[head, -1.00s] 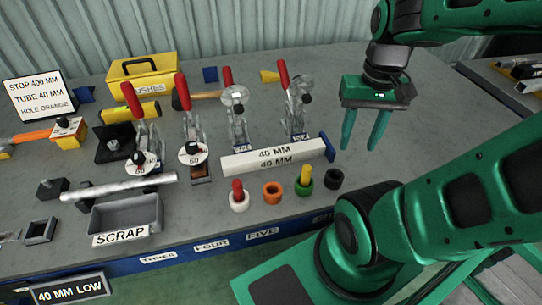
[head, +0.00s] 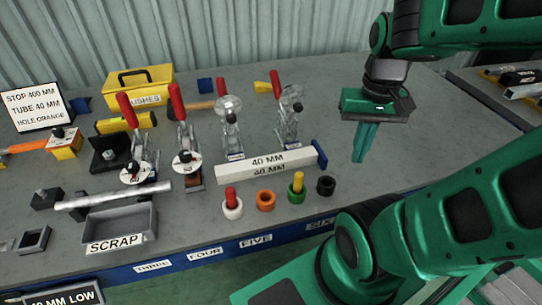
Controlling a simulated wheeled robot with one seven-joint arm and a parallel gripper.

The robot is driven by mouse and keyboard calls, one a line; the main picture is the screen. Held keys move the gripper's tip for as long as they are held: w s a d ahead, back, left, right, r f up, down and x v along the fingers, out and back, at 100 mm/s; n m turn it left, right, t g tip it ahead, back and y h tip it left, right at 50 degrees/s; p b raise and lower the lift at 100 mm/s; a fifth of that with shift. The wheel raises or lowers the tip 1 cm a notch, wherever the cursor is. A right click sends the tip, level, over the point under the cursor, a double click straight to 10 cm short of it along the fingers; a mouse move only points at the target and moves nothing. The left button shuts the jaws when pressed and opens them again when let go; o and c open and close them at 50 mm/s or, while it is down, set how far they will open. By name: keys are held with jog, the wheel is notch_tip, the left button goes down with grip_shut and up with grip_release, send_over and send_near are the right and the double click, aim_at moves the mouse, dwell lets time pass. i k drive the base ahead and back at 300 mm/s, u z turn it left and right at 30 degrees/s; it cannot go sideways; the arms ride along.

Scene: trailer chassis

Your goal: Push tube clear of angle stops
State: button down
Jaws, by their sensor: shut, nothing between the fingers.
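A white square tube marked 40 MM (head: 265,166) lies on the bench in front of two toggle clamps. A small blue upright stop (head: 320,155) stands at the tube's right end; I cannot tell whether they touch. A silver round bar (head: 112,195) lies farther left, behind the scrap tray. My gripper (head: 364,158) is shut and empty, fingers pointing down, above the bench to the right of the blue stop and apart from it.
Several toggle clamps with raised red handles (head: 176,101) stand behind the tube. Coloured bushes, including an orange ring (head: 265,200), line the front. The grey scrap tray (head: 152,226) is at front left. Bench right of my gripper is clear.

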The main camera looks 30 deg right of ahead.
aim_at(273, 164)
jog(key=k, duration=0.45)
jog(key=u, duration=1.9)
jog(key=k, duration=1.05)
jog(key=z, duration=1.25)
jog(key=i, duration=1)
jog(key=u, duration=0.05)
